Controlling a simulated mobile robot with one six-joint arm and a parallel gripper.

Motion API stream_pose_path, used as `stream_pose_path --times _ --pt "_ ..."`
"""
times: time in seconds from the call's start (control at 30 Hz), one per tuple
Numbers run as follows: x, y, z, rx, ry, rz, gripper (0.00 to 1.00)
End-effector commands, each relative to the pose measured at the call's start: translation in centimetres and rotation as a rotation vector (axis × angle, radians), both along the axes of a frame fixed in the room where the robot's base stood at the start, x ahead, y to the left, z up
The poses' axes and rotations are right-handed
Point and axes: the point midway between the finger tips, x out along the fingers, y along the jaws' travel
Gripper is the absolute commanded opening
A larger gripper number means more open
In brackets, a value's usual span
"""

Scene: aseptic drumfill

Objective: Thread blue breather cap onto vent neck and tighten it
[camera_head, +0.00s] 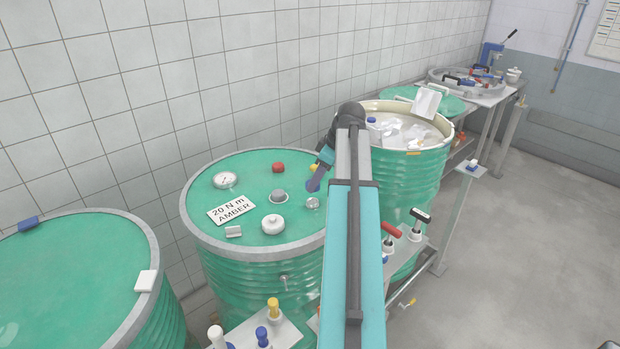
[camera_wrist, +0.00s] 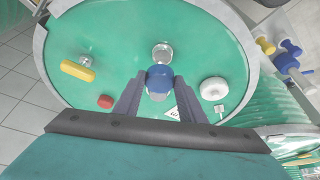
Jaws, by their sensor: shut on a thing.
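The blue breather cap (camera_wrist: 160,76) sits between the two fingertips of my gripper (camera_wrist: 151,90) in the wrist view, and the gripper is shut on it. A silvery metal neck (camera_wrist: 162,53) on the green drum lid shows just beyond the cap; it also shows in the head view (camera_head: 312,203). I take it for the vent neck. Whether the cap touches it I cannot tell. In the head view my gripper (camera_head: 316,182) is over the right part of the lid, partly hidden by my arm, and the cap is hard to make out there.
The lid (camera_head: 240,212) also bears a dial gauge (camera_head: 225,180), a red cap (camera_head: 278,168), a grey dome (camera_head: 278,195), a white knob (camera_head: 273,224), a yellow part (camera_wrist: 77,70) and a "20 N m AMBER" sign (camera_head: 232,209). An open drum (camera_head: 408,172) stands behind.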

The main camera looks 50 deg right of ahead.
Motion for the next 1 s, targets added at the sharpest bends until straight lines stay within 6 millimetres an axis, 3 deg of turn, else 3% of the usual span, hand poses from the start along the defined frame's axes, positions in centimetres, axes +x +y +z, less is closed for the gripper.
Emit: stream_pose_path --times 0.37,1.0 --pt "0.2 0.2 0.0 0.001 -0.002 0.017 0.16" --pt "0.2 0.3 -3.8 0.002 -0.001 0.016 0.16"
